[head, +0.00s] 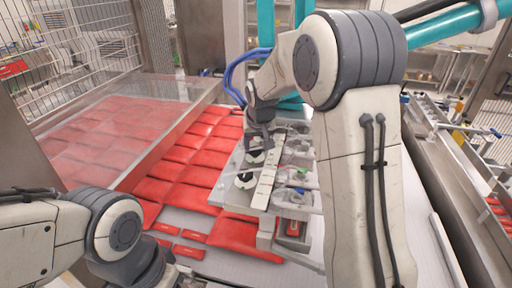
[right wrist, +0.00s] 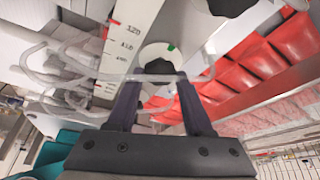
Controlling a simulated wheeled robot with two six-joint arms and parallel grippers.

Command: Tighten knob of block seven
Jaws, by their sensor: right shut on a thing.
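My right gripper (head: 258,140) is down at the far part of the grey block assembly (head: 232,193). In the right wrist view its two dark fingers (right wrist: 159,78) stand on either side of a dark knob (right wrist: 158,66) and are shut on it. The knob sits on a round white dial with a small green mark. Another dark knob (right wrist: 232,4) shows at the top edge of that view. In the head view a knob on a white dial (head: 245,180) is nearer me, clear of the gripper. I cannot read any block number. My left gripper is out of view.
A white ruler strip (head: 264,187) with printed numbers runs beside the dials. Red packets (head: 185,165) cover the surface at left, partly beneath a transparent cover (head: 125,125). A rail (head: 470,190) stands at right.

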